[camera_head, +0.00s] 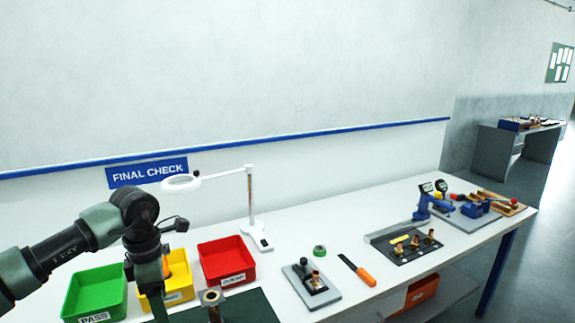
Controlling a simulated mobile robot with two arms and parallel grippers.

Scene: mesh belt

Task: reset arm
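My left arm comes in from the left. Its wrist bends down, and the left gripper (156,298) hangs in front of the yellow bin (180,290). I cannot make out its fingertips clearly or whether it holds anything. A copper-coloured fitting with a ring-shaped top (212,299) stands on the dark green mat (250,306), just right of the gripper and apart from it. My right arm and gripper are not in view.
A green bin (97,290) and a red bin (227,262) flank the yellow one. A white magnifier lamp (252,212) stands behind. To the right lie a small fixture (312,284), an orange-handled tool (358,271), green tape (319,251) and a black plate with fittings (405,248).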

